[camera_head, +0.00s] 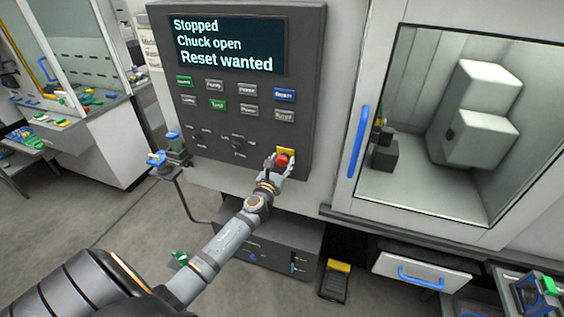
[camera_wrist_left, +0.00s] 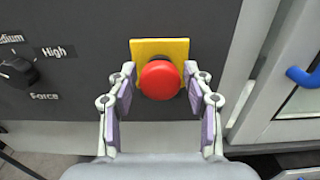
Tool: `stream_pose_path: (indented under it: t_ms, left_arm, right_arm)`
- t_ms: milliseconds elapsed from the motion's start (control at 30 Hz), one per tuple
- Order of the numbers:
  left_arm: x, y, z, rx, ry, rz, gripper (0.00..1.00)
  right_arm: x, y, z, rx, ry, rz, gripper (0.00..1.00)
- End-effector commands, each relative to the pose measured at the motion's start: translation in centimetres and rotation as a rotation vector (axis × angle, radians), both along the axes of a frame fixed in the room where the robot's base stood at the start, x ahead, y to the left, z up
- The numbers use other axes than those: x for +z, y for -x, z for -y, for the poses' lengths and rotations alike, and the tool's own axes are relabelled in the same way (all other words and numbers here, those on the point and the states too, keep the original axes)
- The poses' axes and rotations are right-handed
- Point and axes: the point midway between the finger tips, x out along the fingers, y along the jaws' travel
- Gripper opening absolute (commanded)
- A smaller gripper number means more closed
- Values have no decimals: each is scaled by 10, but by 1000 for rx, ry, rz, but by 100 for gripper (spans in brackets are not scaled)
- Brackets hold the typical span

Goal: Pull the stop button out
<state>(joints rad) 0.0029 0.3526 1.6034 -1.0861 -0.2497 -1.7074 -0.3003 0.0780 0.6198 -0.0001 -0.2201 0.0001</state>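The red stop button (camera_head: 282,160) sits on a yellow plate (camera_head: 288,151) at the lower right of the dark control panel. It also shows in the left wrist view as a round red cap (camera_wrist_left: 160,80), in front of its yellow square (camera_wrist_left: 160,46). My left gripper (camera_head: 277,163) is at the button. In the left wrist view its fingers (camera_wrist_left: 160,88) are open, one on each side of the cap, with small gaps visible between pads and cap. The panel's screen (camera_head: 228,46) reads "Stopped", "Chuck open", "Reset wanted". My right gripper is not in view.
A rotary knob (camera_wrist_left: 18,70) marked Force is left of the button. Several labelled keys lie under the screen. A door with a blue handle (camera_head: 358,141) stands to the right. A yellow-topped pedal (camera_head: 337,280) is on the floor below. A jointed stand (camera_head: 174,150) is left of the panel.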

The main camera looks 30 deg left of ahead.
Motion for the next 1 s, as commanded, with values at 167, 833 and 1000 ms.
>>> stream_pose_path:
  t_ms: [167, 833, 1000]
  left_arm:
    - [0, 0, 0, 0, 0, 0, 64]
    - [0, 54, 13, -1, -1, -1, 64]
    - [-1, 71, 17, -1, -1, -1, 64]
  right_arm:
    - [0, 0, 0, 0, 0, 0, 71]
    - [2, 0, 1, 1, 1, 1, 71]
    - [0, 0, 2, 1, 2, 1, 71]
